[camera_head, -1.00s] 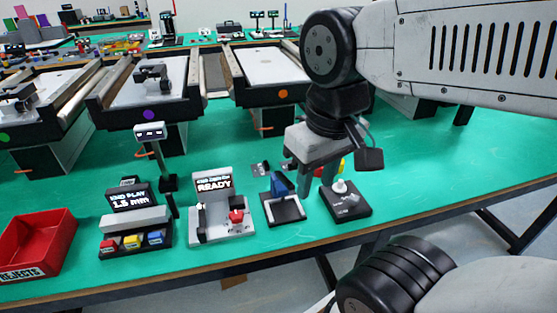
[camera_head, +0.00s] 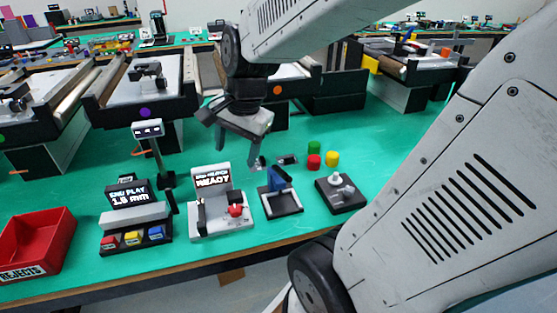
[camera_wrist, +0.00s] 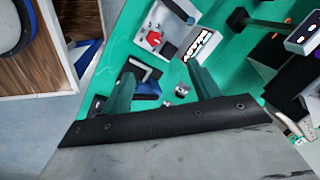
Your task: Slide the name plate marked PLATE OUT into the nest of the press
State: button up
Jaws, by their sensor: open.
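A small dark plate with a light patch (camera_head: 288,160) lies flat to the right of the fingers. Another small piece (camera_head: 259,164) is close by the right finger; I cannot tell whether they touch. A small metallic piece (camera_wrist: 182,90) shows beside one finger in the wrist view. No PLATE OUT lettering is readable. I cannot tell for certain which fixture is the press.
A black-based stand with a blue part (camera_head: 279,193) and a dark block with a light knob (camera_head: 340,192) stand right of the grey fixture. Red, green and yellow cylinders (camera_head: 314,161) stand behind them.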

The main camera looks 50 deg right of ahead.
jog(key=w+d+f+m+t, duration=0.1)
jog(key=w+d+f+m, duration=0.2)
jog(key=d+m, duration=0.3)
jog(key=w+d+f+m, duration=0.3)
jog(key=d+m, duration=0.3)
jog(key=m+h, duration=0.3)
jog(key=m, duration=1.1)
send_near(290, 160)
jog(key=f, duration=0.1)
jog(key=d+f+m, duration=0.1)
jog(key=shift+w+f, duration=0.35)
jog(key=shift+x, duration=2.9)
jog(key=shift+w+a, duration=0.15)
jog(key=shift+c, duration=0.3)
jog(key=c, duration=1)
